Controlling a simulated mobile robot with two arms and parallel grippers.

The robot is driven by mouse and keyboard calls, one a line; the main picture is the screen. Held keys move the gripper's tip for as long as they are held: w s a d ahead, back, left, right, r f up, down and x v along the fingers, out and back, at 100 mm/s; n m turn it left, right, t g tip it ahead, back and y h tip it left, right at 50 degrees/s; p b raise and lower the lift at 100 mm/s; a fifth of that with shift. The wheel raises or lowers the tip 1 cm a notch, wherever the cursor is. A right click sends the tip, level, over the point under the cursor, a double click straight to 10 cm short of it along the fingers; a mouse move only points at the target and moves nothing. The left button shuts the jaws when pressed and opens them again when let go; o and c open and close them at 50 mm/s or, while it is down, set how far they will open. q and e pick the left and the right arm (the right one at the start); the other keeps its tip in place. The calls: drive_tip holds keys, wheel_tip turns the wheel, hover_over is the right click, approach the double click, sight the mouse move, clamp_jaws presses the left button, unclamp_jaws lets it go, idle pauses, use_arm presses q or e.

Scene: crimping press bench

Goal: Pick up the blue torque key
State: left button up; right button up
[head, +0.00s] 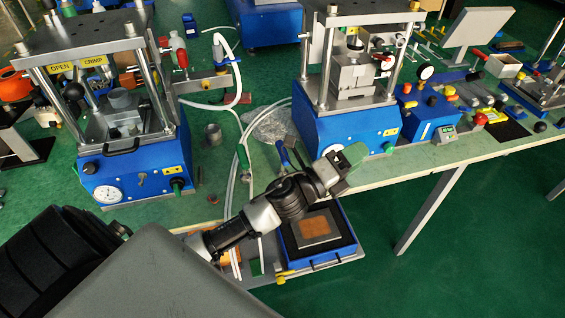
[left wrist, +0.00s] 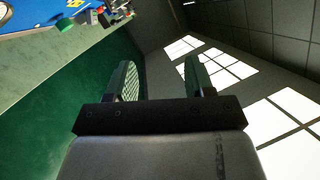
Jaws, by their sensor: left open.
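A small blue item (head: 283,153) stands on the green bench mat just left of my left gripper in the head view. It may be the blue torque key, but it is too small and partly hidden by my arm to be sure. My left gripper (head: 352,168) is over the front edge of the bench, in front of the right-hand blue press. In the left wrist view its two fingers (left wrist: 160,80) are apart with nothing between them. No torque key can be made out in that view. My right gripper is not in view.
A blue press (head: 130,180) stands at left and another blue press (head: 350,130) in the middle. A clear bag (head: 272,125) and white hoses lie between them. A blue tray (head: 345,240) sits below the bench front. Green floor (head: 480,240) is clear at right.

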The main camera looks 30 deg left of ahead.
use_arm(q)
drive_tip(key=d+r+m+g+h, duration=0.45)
drive_tip(key=m+g+h, duration=0.35)
drive_tip(key=m, duration=0.8)
drive_tip(key=a+f+m+g+y, duration=0.6)
drive_tip(key=a+m+g+y, duration=0.25)
drive_tip(key=m, duration=0.75)
drive_tip(key=a+r+m+y, duration=0.1)
drive_tip(key=a+y, duration=0.2)
drive_tip(key=a, duration=0.1)
drive_tip(key=a+m+g+y, duration=0.1)
drive_tip(key=a+y, duration=0.2)
drive_tip(key=a, duration=0.2)
drive_tip(key=a+r+m+g+y, duration=0.1)
drive_tip(key=a+y, duration=0.2)
drive_tip(key=a, duration=0.2)
drive_tip(key=shift+s+r, duration=0.2)
drive_tip(key=shift+r, duration=0.1)
hover_over(283, 150)
drive_tip(key=f, duration=0.2)
drive_tip(key=s+f, duration=0.1)
drive_tip(key=f, duration=0.1)
drive_tip(key=shift+f, duration=0.3)
drive_tip(key=f, duration=0.2)
drive_tip(key=w+f+p, duration=0.1)
drive_tip(key=f, duration=0.2)
drive_tip(key=shift+f, duration=0.35)
